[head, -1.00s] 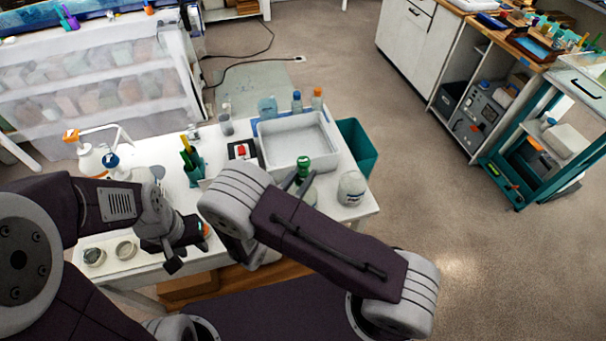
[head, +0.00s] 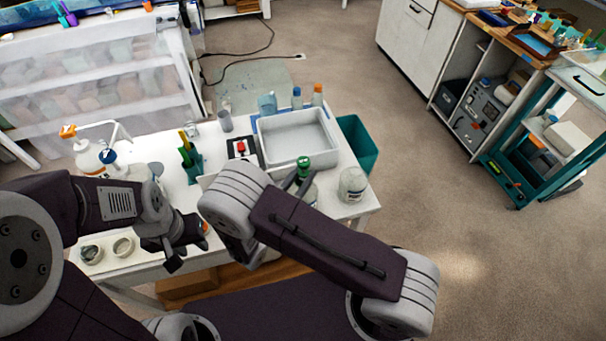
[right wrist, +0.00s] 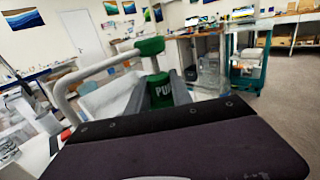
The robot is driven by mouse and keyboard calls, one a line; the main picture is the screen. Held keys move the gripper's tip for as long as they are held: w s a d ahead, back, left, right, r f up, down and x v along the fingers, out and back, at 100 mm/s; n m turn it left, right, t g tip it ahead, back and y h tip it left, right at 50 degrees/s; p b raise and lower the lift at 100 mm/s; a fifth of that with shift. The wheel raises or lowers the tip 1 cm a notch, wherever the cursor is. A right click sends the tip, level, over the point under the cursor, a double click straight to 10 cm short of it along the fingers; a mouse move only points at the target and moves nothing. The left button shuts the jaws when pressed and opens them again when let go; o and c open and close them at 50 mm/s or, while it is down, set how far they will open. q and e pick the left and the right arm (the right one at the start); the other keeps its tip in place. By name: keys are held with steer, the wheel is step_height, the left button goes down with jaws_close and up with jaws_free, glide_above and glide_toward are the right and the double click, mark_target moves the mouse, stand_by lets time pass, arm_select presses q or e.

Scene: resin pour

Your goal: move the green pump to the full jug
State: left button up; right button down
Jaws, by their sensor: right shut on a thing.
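The green pump (head: 303,161) shows in the head view just past my right arm, above a clear vessel (head: 310,189) partly hidden by that arm. In the right wrist view the green pump (right wrist: 161,88) stands upright between the fingers of my right gripper (right wrist: 158,98), which is shut on it; its pale spout bends to the left.
A grey tray (head: 328,152) lies behind the pump, with several bottles (head: 297,98) behind it. White jugs with orange (head: 68,131) and blue (head: 107,156) pumps stand at left. Two small cups (head: 91,253) sit front left. A teal bin (head: 358,145) is right of the table.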

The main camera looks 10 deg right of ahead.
steer(key=shift+f, duration=0.35)
arm_select(q)
steer(key=shift+f, duration=0.25)
arm_select(e)
steer(key=c, duration=1.1)
jaws_free()
steer(key=shift+o, duration=0.2)
